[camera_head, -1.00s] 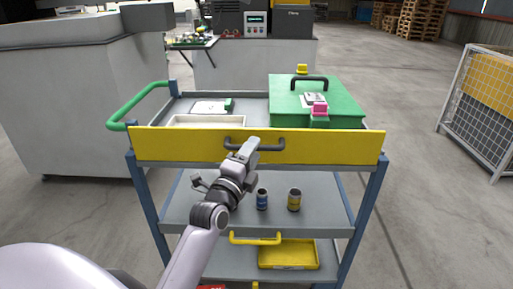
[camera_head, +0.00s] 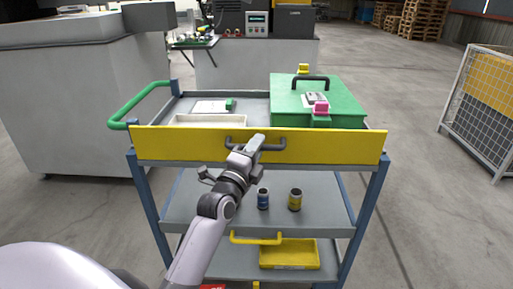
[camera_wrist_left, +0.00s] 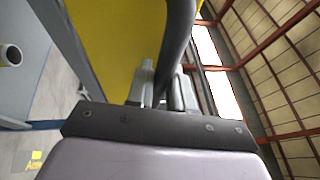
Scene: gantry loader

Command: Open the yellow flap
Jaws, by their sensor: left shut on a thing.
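The yellow flap (camera_head: 330,147) stands upright along the front edge of the cart's top shelf in the head view. A dark bar handle (camera_head: 273,147) is fixed on its front face. My right gripper does not show.
On the cart are a green box (camera_head: 320,105), a white tray (camera_head: 205,120) and a green push handle (camera_head: 135,100). A blue can (camera_head: 263,199) and a yellow can (camera_head: 295,200) stand on the middle shelf. A yellow bin (camera_head: 290,255) sits lower. A mesh cage (camera_head: 485,125) stands at right.

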